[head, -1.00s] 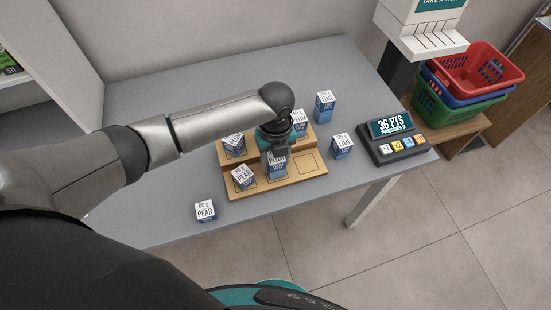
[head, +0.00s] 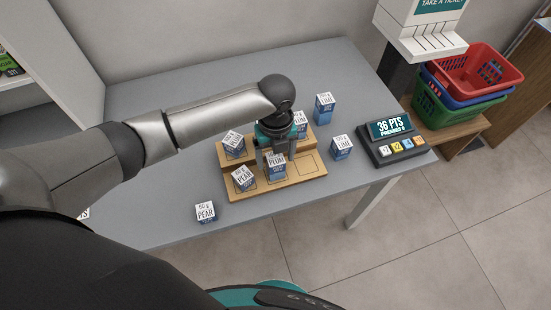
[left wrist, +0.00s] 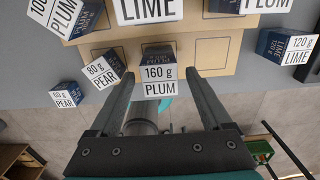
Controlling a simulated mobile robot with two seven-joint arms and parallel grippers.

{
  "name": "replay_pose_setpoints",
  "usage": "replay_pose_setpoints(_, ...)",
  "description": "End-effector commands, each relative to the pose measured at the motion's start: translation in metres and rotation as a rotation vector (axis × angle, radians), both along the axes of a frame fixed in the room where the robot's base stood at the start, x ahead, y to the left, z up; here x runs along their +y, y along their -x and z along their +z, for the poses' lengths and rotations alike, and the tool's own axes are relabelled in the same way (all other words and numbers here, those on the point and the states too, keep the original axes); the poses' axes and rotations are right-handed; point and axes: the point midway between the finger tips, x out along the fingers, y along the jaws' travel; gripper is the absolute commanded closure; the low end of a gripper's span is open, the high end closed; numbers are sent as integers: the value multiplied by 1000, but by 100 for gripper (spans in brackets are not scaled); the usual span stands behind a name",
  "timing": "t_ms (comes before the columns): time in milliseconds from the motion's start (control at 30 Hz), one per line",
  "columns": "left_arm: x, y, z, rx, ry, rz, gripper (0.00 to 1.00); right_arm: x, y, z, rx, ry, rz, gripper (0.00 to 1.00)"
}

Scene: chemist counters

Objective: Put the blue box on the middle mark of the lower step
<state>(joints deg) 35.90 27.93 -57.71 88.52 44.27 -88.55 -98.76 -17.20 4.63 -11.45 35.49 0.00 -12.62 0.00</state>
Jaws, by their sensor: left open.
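A blue box with a white label reading 160 g PLUM (head: 277,170) stands upright on the middle of the lower step of the wooden stand (head: 228,189). My left gripper (head: 276,157) is open around this box, with one finger on each side. In the left wrist view the plum box (left wrist: 158,72) sits between the spread fingers, with gaps beside it. The box covers most of the middle mark. The lower step's right mark (head: 306,165) is empty. My right gripper is not in view.
An 80 g pear box (head: 244,178) stands on the lower step's left mark. Boxes on the upper step include one at left (head: 233,145) and a plum box (head: 300,124). A 60 g pear box (head: 205,212), lime boxes (head: 324,108) and a points display (head: 394,140) stand on the grey table.

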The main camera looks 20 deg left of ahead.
Motion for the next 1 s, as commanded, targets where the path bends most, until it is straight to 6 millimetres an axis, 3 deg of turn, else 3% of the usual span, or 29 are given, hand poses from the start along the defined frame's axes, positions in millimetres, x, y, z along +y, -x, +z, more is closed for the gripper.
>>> replay_pose_setpoints(33,0,-2,15,-6,1,-1,18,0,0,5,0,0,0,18)
replay_pose_setpoints(200,0,-2,53,-6,0,-1,18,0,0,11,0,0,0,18)
replay_pose_setpoints(400,0,-1,85,-3,1,0,18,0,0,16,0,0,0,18)
replay_pose_setpoints(600,0,-1,98,-1,0,1,18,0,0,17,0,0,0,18)
replay_pose_setpoints(1000,0,0,98,-1,-1,1,18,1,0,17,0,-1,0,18)
